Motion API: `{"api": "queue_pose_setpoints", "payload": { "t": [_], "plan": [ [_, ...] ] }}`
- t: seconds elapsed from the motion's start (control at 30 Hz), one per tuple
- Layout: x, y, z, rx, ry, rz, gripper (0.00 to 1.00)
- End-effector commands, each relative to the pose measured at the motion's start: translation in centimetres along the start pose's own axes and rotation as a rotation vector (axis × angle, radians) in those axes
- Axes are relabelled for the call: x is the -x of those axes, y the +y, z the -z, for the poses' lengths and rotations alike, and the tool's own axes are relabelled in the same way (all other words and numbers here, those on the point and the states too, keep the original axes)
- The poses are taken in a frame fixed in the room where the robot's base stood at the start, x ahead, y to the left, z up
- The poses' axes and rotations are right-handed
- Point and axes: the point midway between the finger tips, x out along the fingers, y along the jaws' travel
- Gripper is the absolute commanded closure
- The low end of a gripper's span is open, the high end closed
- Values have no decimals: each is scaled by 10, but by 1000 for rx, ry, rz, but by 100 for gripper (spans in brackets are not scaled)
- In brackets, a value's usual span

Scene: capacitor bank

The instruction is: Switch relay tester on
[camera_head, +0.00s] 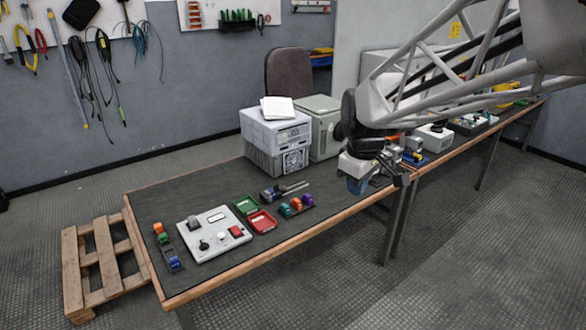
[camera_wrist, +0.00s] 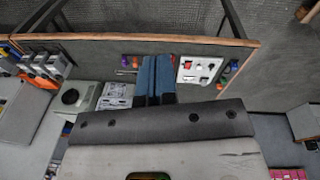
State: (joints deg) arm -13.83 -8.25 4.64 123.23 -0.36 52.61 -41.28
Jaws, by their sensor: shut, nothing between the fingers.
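A flat white panel (camera_head: 212,234) lies on the left part of the dark bench top. It has a dark display, a white label, black and white knobs, and a red switch (camera_head: 236,232) at its right side. No readable name shows, so I cannot tell for sure that it is the relay tester. It also shows in the wrist view (camera_wrist: 199,70), to the right of the fingers. My gripper (camera_head: 360,187) is over the bench's front edge, well to the right of the panel. Its blue fingers (camera_wrist: 154,79) are shut and empty. The switch's position is too small to tell.
Green (camera_head: 245,205) and red (camera_head: 262,222) trays lie beside the panel, with small coloured parts around them. A grey-white cabinet (camera_head: 277,140) stands farther back. More devices crowd the bench to the right. A wooden pallet (camera_head: 100,260) is on the floor at left.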

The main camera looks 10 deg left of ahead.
Motion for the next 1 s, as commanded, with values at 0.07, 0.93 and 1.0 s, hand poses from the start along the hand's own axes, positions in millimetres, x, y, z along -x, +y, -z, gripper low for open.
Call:
{"api": "queue_pose_setpoints", "payload": {
  "t": [0.07,0.93,1.0],
  "plan": [
    [-8,5,21,61,-4,7,100],
    [-121,9,239,755,-22,76,100],
    [-133,5,256,810,-23,83,100]
  ]
}}
